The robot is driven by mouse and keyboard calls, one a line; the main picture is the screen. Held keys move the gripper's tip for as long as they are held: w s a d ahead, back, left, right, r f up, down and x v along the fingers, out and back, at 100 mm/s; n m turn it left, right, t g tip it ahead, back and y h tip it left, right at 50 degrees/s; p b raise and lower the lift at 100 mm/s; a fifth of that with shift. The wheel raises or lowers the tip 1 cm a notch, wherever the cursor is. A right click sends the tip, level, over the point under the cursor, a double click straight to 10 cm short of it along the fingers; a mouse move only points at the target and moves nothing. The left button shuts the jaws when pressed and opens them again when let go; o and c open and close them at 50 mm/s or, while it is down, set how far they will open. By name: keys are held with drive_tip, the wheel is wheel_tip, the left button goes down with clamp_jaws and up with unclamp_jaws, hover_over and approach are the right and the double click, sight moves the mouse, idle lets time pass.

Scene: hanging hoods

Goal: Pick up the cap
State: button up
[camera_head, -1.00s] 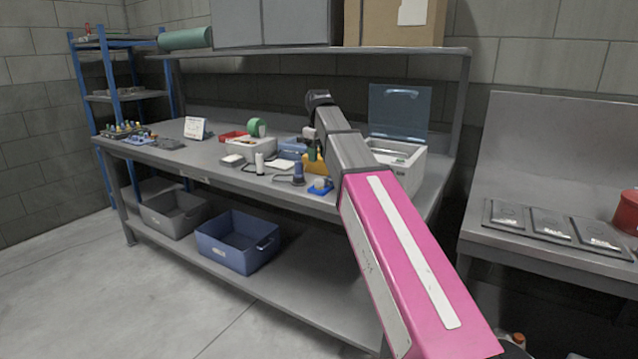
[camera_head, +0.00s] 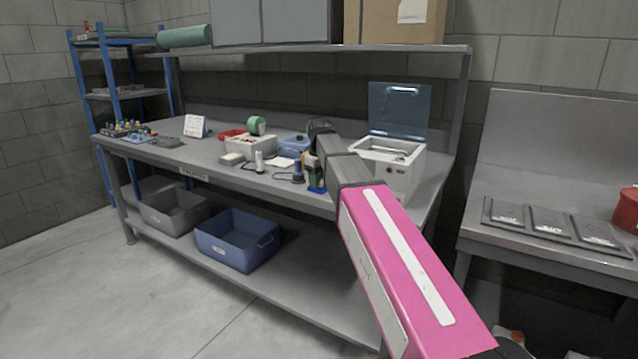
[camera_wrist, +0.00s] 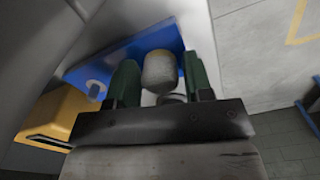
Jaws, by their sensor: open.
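The likely cap, a short pale grey cylinder with a yellowish end (camera_wrist: 160,74), shows in the wrist view at a blue holder (camera_wrist: 82,73). My gripper (camera_wrist: 161,64) is open, with one green finger on each side of the cylinder. A narrow gap seems to show beside it, but I cannot tell whether either finger touches it. In the head view my gripper (camera_head: 312,168) is low over the front of the workbench, at the blue holder (camera_head: 317,189). The cap is hidden there behind the fingers.
A shelf (camera_head: 330,49) runs above.

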drive_tip(key=c, duration=0.7)
drive_tip(key=shift+r, duration=0.1)
drive_tip(key=shift+r, duration=0.45)
wheel_tip(320, 180, up, 3)
drive_tip(key=shift+r, duration=0.15)
drive_tip(key=s+a+r, duration=0.2)
drive_tip(key=a, duration=0.1)
drive_tip(key=s+a+r, duration=0.2)
drive_tip(key=a, duration=0.1)
drive_tip(key=s+a+r, duration=0.2)
drive_tip(key=s+a, duration=0.1)
drive_tip(key=shift+a+r, duration=0.15)
drive_tip(key=shift+r, duration=0.2)
